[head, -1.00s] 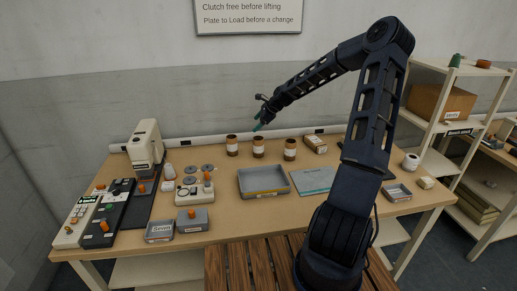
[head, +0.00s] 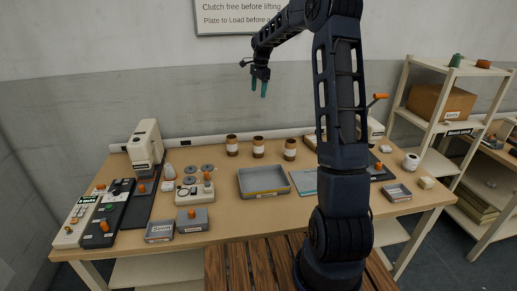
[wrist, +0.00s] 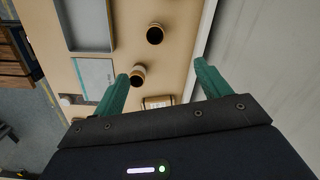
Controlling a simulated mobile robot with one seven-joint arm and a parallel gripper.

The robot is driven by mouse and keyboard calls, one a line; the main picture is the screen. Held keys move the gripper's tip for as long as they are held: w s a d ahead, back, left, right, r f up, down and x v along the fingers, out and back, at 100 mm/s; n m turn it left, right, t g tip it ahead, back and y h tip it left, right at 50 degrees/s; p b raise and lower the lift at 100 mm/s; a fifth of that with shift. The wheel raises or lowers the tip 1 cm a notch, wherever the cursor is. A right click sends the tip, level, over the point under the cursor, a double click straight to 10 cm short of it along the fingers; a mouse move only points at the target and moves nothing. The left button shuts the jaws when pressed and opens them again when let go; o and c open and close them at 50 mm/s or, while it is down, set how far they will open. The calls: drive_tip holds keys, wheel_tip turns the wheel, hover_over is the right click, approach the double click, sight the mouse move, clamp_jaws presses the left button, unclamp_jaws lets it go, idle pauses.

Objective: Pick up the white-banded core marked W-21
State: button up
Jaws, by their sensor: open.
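Three brown cores with white bands stand upright in a row at the back of the table: the left core (head: 232,146), the middle core (head: 258,148) and the right core (head: 290,150). Their markings are too small to read, so I cannot tell which is W-21. My gripper (head: 259,90) is open and empty, high above the row, with its teal fingers pointing down. In the wrist view, two cores show from above: one (wrist: 155,34) ahead of the fingers and one (wrist: 138,74) beside the left fingertip in the picture, well below it.
A grey tray (head: 263,194) lies in front of the cores, with a pale blue sheet (head: 303,182) beside it. A beige press (head: 146,143) and small grey bins (head: 160,238) stand at the left. A wall (head: 190,90) rises behind the table. My arm hides part of the right side.

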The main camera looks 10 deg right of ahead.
wheel_tip(320, 180, up, 5)
drive_tip(key=h, duration=0.1)
hover_over(259, 145)
drive_tip(key=w, duration=0.3)
drive_tip(key=shift+n, duration=0.3)
drive_tip(key=shift+d+f, duration=0.15)
drive_tip(key=shift+f, duration=18.05)
drive_tip(key=c, duration=1.1)
drive_tip(key=shift+r, duration=0.15)
